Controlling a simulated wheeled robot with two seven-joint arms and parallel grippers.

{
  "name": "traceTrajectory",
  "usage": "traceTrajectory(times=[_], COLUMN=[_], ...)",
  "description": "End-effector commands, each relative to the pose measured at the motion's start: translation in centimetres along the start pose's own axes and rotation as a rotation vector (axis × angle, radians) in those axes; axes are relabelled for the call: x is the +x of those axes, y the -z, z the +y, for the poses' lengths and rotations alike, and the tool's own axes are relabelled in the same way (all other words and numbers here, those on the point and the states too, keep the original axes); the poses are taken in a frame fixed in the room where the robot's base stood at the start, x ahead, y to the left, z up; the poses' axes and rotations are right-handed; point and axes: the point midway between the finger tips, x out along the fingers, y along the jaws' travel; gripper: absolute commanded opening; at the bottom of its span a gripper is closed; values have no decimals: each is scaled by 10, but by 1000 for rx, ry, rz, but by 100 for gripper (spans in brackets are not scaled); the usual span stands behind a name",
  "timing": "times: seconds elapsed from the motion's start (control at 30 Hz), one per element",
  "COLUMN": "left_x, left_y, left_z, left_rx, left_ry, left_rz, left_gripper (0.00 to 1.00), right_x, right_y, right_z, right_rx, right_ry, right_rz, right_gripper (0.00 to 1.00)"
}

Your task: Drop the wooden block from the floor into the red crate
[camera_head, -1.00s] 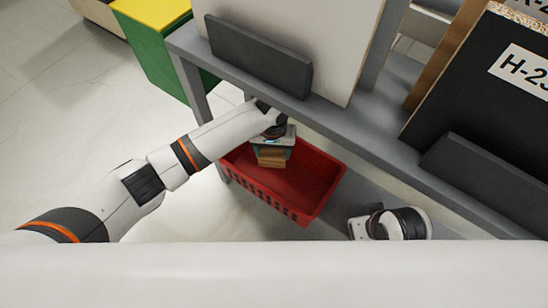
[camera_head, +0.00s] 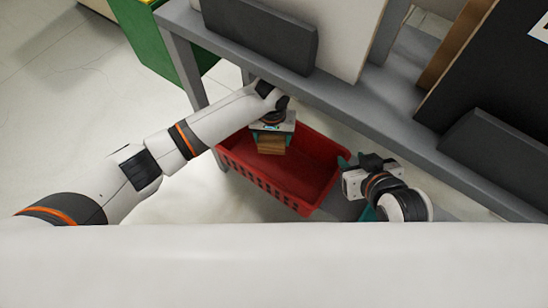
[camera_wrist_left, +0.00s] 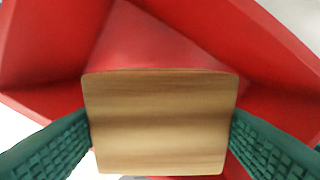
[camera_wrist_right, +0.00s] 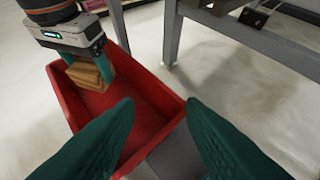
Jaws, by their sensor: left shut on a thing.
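The wooden block (camera_head: 270,143) is held by my left gripper (camera_head: 271,135), over the left back part of the red crate (camera_head: 312,165). In the left wrist view the block (camera_wrist_left: 160,120) sits between the two green fingers, with the red crate walls (camera_wrist_left: 50,50) beyond it. The right wrist view also shows the block (camera_wrist_right: 92,76) in the left gripper, above the crate opening. The crate's visible floor is empty. My right gripper (camera_head: 352,175) is at the crate's right end. In the right wrist view its green fingers (camera_wrist_right: 155,120) are spread apart and empty.
A grey rack (camera_head: 350,104) with upright panels (camera_head: 300,22) stands behind and above the crate, its beam close to my left arm. A green cabinet (camera_head: 150,45) stands at the back left. The pale floor (camera_head: 60,100) at left is clear.

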Motion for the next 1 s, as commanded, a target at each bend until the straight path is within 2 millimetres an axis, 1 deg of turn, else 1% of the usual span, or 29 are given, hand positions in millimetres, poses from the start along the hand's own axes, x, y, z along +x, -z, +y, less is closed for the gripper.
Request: traceTrajectory(times=[0.1,0.27,0.4,0.6,0.8,1.0], left_x=[5,10,14,19,21,21], left_y=[0,0,0,0,0,0], left_z=[0,0,0,0,0,0], left_rx=[0,0,0,0,0,0], left_ry=[0,0,0,0,1,1], left_rz=[-1,-1,-2,-1,-1,-1], left_gripper=[42,42,42,42,42,42], right_x=[5,6,4,-4,-10,-12], right_y=[-17,-41,-62,-87,-100,-103], right_z=[3,7,10,13,15,16], right_rx=[-1,-2,-3,-2,-1,0], right_ry=[-6,-15,-23,-32,-37,-39], right_rz=[-105,-249,-374,-528,-615,-636], right_gripper=[36,36,36,36,36,36])
